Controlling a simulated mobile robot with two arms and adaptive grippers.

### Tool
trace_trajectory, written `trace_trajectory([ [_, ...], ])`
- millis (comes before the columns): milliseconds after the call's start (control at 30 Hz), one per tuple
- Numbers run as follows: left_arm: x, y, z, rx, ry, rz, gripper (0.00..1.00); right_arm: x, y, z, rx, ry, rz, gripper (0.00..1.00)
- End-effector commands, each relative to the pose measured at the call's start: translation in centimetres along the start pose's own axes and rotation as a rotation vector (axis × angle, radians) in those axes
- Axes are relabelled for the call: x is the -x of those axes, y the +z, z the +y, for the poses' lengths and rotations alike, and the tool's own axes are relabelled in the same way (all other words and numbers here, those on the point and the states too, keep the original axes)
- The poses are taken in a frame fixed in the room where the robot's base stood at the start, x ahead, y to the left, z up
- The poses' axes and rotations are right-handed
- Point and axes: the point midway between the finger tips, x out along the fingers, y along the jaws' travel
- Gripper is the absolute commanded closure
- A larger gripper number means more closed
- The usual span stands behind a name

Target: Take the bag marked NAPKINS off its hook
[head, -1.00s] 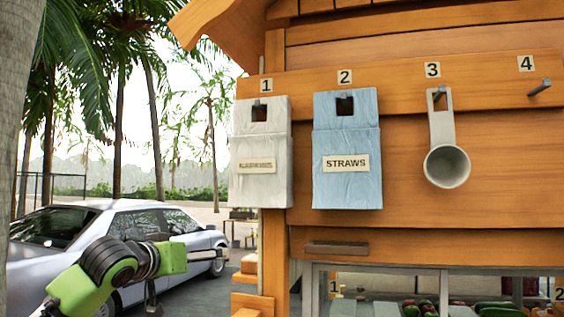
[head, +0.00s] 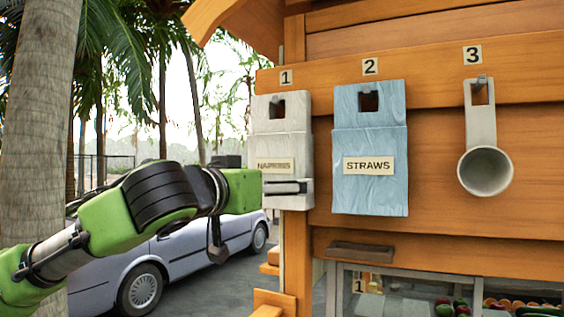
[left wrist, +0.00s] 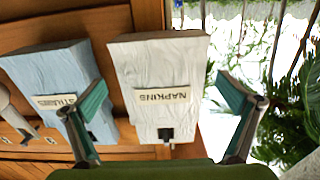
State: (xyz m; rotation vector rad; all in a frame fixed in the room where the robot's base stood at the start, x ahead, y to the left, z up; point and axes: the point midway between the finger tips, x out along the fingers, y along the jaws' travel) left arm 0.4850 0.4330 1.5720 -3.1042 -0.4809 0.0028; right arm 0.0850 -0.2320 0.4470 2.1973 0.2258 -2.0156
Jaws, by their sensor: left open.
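The white bag marked NAPKINS (head: 281,137) hangs on the hook under number 1, at the left end of the orange board. It also shows upside down in the left wrist view (left wrist: 157,65), its label between my two fingers. My left gripper (head: 288,187) is in front of the bag's lower part, just below the label. In the left wrist view its fingers (left wrist: 165,98) are spread wide, one on each side of the bag, with nothing held. I cannot tell whether a finger touches the bag. My right gripper is in neither view.
A blue bag marked STRAWS (head: 369,140) hangs close to the right under number 2. A grey scoop (head: 486,170) hangs under number 3. A shelf with produce sits below the board. A silver car (head: 185,262) stands behind my left arm.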

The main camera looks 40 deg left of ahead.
Motion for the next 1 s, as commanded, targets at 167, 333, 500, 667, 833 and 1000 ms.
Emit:
trace_trajectory([
  [167,-1.3,-0.5,0.0,-0.001,-0.001,-0.003,0.00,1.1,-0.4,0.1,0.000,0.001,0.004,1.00],
  [333,-3.8,-1.2,0.1,-0.003,0.000,-0.005,0.00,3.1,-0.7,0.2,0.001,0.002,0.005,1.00],
  [500,-5.4,-0.9,0.1,-0.002,0.000,-0.001,0.00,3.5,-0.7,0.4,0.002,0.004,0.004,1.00],
  [667,-5.6,-0.8,0.1,-0.001,0.002,0.001,0.00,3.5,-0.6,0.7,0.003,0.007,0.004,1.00],
  [833,-5.5,-0.8,0.1,-0.001,0.001,0.001,0.18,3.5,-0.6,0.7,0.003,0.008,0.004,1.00],
  [1000,-5.5,-0.9,0.1,-0.001,0.001,0.004,0.40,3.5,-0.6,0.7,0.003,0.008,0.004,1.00],
])
